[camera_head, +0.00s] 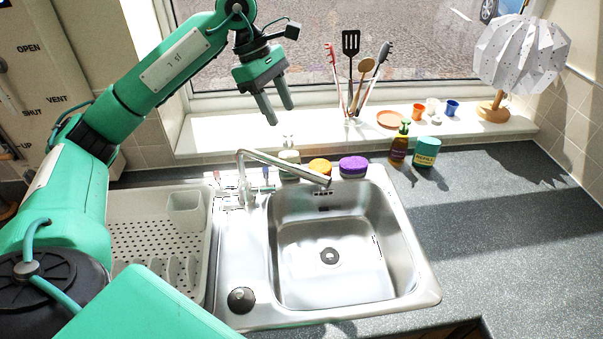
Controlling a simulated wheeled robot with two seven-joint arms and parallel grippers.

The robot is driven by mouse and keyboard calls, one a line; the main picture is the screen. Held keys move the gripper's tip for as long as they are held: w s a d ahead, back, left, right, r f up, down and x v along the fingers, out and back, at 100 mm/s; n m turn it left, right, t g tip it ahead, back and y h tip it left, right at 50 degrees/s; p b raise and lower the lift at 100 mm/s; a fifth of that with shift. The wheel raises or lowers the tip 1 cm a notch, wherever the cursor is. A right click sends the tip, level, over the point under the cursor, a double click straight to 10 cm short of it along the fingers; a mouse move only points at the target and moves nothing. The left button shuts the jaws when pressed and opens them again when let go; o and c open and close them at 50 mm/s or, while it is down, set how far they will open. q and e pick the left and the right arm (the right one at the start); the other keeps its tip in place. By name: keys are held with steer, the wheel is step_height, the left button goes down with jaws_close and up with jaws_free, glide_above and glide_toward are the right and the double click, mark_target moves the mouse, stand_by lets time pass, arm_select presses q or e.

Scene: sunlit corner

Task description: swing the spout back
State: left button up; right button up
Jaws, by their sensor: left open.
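The chrome faucet stands at the back left of the steel sink (384,213). Its straight spout (285,166) reaches out to the right over the back of the basin and ends near the purple sponge. My left gripper (281,109) is open and empty. In the picture it sits above the spout, in front of the window sill, its two fingers pointing down. It appears apart from the spout. My right gripper does not show.
A grey dish rack (150,212) lies left of the sink. An orange sponge (320,166), a purple sponge (353,166), a soap bottle (400,146) and a teal tub (426,152) stand behind the basin. Utensils and a lamp (521,55) stand on the sill. The right counter is clear.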

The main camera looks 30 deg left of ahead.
mark_target(303, 168)
arm_select(q)
steer(key=p+x, duration=0.1)
steer(key=x, duration=0.3)
steer(key=p+x, duration=0.1)
steer(key=x, duration=0.4)
steer(key=a+p+x, duration=0.1)
steer(key=x, duration=0.4)
steer(key=shift+d+f, duration=0.1)
steer(key=shift+f, duration=0.3)
steer(key=shift+d+f, duration=0.2)
steer(key=shift+f, duration=0.5)
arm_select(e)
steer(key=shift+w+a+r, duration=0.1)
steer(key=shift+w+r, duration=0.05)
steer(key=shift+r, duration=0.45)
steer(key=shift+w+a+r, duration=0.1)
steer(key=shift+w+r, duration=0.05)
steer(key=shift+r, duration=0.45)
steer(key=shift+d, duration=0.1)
arm_select(q)
jaws_close()
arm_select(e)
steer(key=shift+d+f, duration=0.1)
